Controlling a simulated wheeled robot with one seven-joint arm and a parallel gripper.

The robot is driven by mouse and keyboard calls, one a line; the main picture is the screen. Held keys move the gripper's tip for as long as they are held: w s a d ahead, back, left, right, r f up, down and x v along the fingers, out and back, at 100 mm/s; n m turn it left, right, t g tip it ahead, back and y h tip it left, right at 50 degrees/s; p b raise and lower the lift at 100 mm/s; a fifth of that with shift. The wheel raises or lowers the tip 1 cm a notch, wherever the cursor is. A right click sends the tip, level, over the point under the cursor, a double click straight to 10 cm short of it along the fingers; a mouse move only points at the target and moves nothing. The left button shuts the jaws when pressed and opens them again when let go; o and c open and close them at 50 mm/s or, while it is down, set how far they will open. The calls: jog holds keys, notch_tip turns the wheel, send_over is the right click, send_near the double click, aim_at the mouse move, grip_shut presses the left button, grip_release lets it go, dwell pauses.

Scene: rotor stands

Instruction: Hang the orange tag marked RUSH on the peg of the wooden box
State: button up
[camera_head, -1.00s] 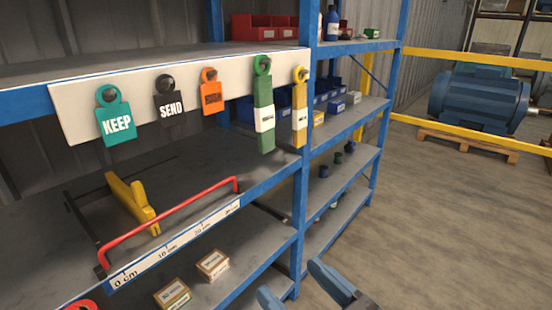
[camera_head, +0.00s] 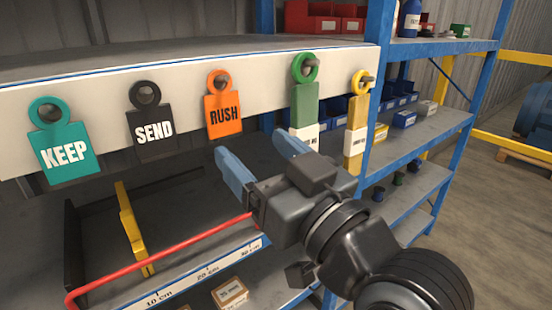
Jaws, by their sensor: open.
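The orange tag marked RUSH (camera_head: 223,116) hangs by its ring on a peg of the white board (camera_head: 330,62) along the upper shelf's front edge. It hangs between the black SEND tag and a green tag. My gripper (camera_head: 254,158) is open and empty, its two blue fingers pointing up toward the board. It is below and slightly right of the RUSH tag, apart from it in the picture. I cannot make out a wooden box with a peg in this view.
A black SEND tag (camera_head: 152,130) and a teal KEEP tag (camera_head: 64,149) hang left; green (camera_head: 304,104) and yellow (camera_head: 355,125) tags hang right. A red rail (camera_head: 165,252) crosses the lower shelf front. A small carton (camera_head: 229,292) sits below. A blue post (camera_head: 377,80) stands right of the tags.

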aim_at(225, 118)
jog(key=shift+p+x, duration=0.45)
jog(key=shift+x, duration=3.05)
jog(key=shift+c, duration=0.2)
jog(key=c, duration=0.7)
jog(key=shift+r, duration=0.2)
jog(key=shift+s+d+r+p, duration=0.2)
jog(key=shift+s+d, duration=0.3)
jog(key=shift+s, duration=0.3)
jog(key=shift+s+d+r+p, duration=0.2)
jog(key=shift+s+d, duration=0.35)
jog(key=shift+s, duration=0.2)
jog(key=shift+s+d+r+p, duration=0.2)
jog(key=shift+s+d, duration=0.3)
jog(key=shift+s, duration=0.3)
